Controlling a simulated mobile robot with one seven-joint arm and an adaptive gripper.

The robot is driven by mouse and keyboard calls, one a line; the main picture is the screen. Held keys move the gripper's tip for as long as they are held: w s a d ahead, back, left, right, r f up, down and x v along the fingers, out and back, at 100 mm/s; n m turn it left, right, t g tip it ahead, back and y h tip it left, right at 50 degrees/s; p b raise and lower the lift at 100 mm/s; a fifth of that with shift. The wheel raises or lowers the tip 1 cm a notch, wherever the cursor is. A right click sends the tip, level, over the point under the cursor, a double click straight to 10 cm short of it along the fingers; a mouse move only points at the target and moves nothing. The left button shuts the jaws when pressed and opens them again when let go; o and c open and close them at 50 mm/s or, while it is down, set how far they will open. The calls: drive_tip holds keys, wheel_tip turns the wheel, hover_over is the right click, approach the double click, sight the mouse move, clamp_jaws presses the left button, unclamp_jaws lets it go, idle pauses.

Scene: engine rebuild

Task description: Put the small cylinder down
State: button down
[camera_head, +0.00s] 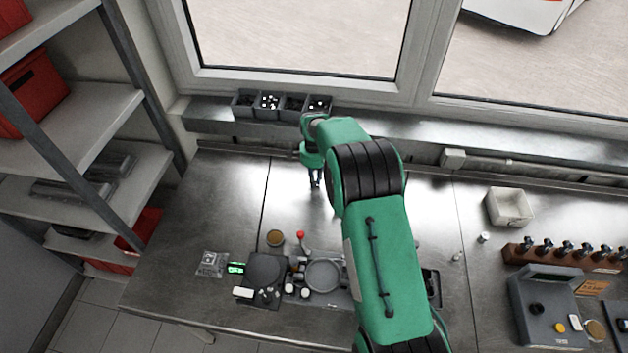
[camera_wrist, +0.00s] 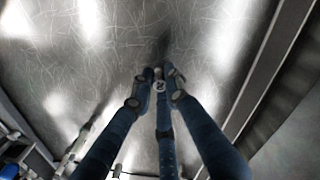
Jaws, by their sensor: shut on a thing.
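My gripper (camera_head: 316,183) hangs above the back of the metal workbench (camera_head: 225,200), left of the picture's middle in the head view. In the wrist view, the dark fingers of my gripper (camera_wrist: 159,80) are drawn together on a small, round, metallic piece, the small cylinder (camera_wrist: 160,87). Only its end shows between the fingertips. Bare, scratched metal lies under it in the wrist view. I cannot tell whether the cylinder touches the surface. In the head view it is too small to make out.
Grey bins (camera_head: 243,104) stand on the ledge behind. A scale (camera_head: 267,269), a round dish (camera_head: 325,274) and small parts lie in front. A white tray (camera_head: 510,207), a small pale cylinder (camera_head: 483,238) and a rack (camera_head: 565,254) are to the right. The bench around my gripper is clear.

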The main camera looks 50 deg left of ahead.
drive_tip(key=shift+f, duration=0.15)
drive_tip(key=c, duration=1.7)
unclamp_jaws()
drive_tip(key=shift+r, duration=0.25)
drive_tip(key=shift+r+b, duration=0.45)
drive_tip(key=shift+r, duration=5.5)
